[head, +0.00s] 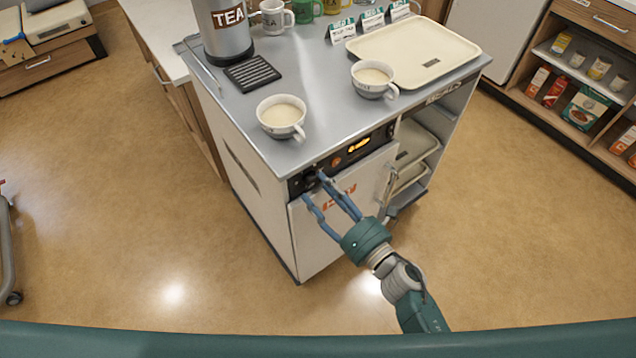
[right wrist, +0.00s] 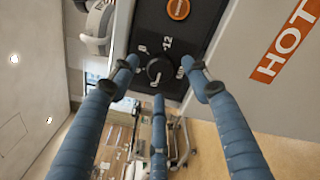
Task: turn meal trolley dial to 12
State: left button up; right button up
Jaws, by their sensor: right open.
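The meal trolley (head: 262,172) has a black control panel (head: 340,162) along the top of its front. Its dial (right wrist: 159,71) is a small round black knob on this panel, with white markings around it, including an 8 and a 12. I cannot read its setting with certainty. In the head view the dial is mostly hidden by my fingers. My right gripper (head: 318,186) is open at the panel's left end. In the right wrist view its blue fingers (right wrist: 160,84) are spread around the dial, and I see no clear contact. My left gripper is not in view.
Two filled cups (head: 282,117) (head: 373,80) and a cream tray (head: 416,52) stand on the trolley top. An orange button (right wrist: 178,8) is near the dial. The floor in front is clear.

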jog(key=shift+x, duration=1.05)
jog(key=c, duration=1.1)
jog(key=shift+c, duration=0.2)
